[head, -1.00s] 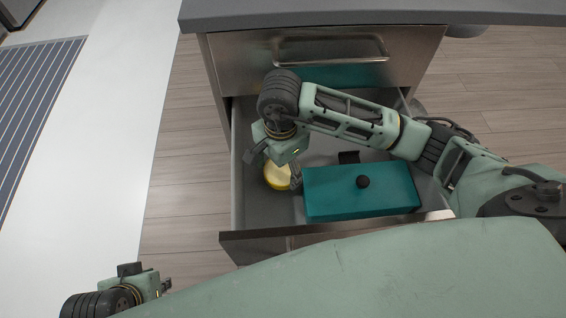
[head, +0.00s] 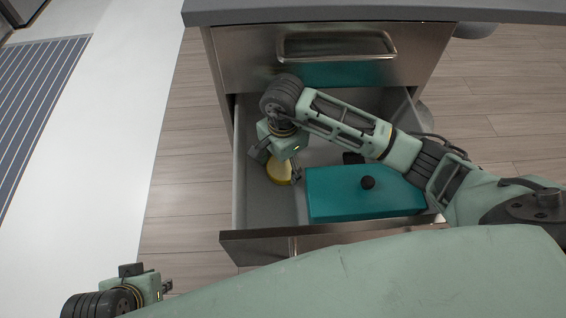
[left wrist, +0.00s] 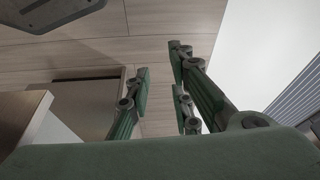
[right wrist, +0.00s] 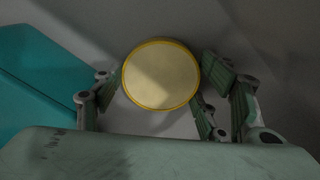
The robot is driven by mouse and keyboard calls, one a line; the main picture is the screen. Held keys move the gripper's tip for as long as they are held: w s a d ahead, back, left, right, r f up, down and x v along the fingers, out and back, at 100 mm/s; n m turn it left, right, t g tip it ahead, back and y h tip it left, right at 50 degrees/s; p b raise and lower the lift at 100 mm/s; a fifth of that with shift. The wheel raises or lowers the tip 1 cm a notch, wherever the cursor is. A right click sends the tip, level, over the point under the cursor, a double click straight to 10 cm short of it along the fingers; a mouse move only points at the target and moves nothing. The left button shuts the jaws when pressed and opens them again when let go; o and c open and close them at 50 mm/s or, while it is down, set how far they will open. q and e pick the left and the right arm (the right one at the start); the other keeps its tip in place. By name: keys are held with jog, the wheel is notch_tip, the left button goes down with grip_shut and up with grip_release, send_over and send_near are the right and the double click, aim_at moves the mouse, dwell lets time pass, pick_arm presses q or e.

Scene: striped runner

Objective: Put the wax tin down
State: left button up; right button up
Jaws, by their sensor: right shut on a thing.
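The wax tin (head: 279,172) is a round, yellow-rimmed tin with a pale top, inside the open drawer (head: 254,207). It also shows in the right wrist view (right wrist: 161,75), between the fingers. My right gripper (head: 278,164) is over the drawer's left part and shut on the tin. I cannot tell if the tin touches the drawer floor. My left gripper (left wrist: 160,85) is away from the drawer, at the lower left of the head view; its fingers stand apart with nothing between them.
A teal box (head: 340,195) with a black knob fills the drawer's right part, close beside the tin. The drawer's front wall (head: 255,246) and side walls surround them. Bare drawer floor shows in front of the tin. A closed drawer and grey countertop (head: 350,12) are behind.

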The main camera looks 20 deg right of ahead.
aim_at(283, 167)
pick_arm(q)
jog(key=shift+w, duration=0.15)
pick_arm(e)
jog(key=shift+f, duration=0.1)
jog(key=o, duration=1.3)
jog(key=shift+c, duration=0.2)
pick_arm(q)
jog(key=shift+w+d+t, duration=0.15)
jog(key=shift+w+t, duration=0.15)
jog(key=shift+w, duration=0.15)
jog(key=shift+s+r, duration=0.1)
jog(key=shift+s+r+p, duration=0.5)
jog(key=shift+r+p, duration=0.2)
jog(key=shift+p, duration=0.1)
pick_arm(e)
notch_tip(283, 167, up, 8)
jog(key=shift+f, duration=0.1)
pick_arm(q)
jog(key=shift+a, duration=0.2)
